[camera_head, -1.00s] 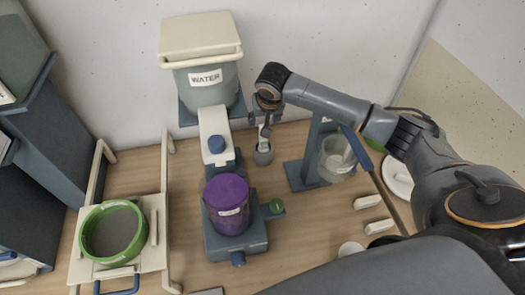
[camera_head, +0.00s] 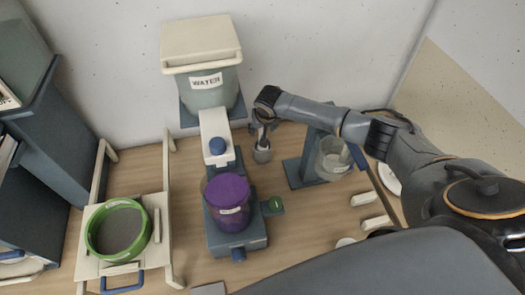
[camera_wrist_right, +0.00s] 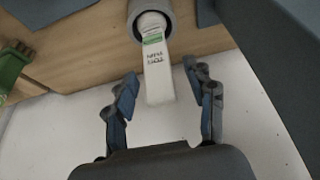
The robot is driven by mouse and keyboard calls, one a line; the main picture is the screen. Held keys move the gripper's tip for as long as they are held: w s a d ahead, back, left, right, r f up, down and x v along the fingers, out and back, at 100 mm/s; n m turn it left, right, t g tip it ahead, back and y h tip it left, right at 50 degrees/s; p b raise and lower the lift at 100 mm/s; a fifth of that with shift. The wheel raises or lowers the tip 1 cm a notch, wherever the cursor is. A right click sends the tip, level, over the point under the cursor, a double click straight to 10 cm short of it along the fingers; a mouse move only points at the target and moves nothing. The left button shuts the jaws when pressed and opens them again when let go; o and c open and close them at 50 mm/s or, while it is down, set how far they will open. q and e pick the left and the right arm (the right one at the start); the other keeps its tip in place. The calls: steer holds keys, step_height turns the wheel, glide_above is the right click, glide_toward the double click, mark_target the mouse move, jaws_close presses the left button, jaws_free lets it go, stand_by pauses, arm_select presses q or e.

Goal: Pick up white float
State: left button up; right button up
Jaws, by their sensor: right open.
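The white float (camera_wrist_right: 156,78) is a flat white stick with a green band and dark lettering. It stands in a small grey cup (camera_head: 262,153), whose rim also shows in the right wrist view (camera_wrist_right: 135,12). My right gripper (camera_wrist_right: 160,80) is open, with one finger on each side of the float and visible gaps between. In the head view my right gripper (camera_head: 264,127) is above the cup and mostly hides the float. My left gripper is in neither view.
A purple-topped bucket (camera_head: 228,202) stands on a dark base left of the cup, with the WATER bucket (camera_head: 206,84) behind. A clear container (camera_head: 333,158) on a dark stand is close on the right. A green-rimmed sieve (camera_head: 118,231) is at the left.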

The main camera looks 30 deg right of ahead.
jaws_close()
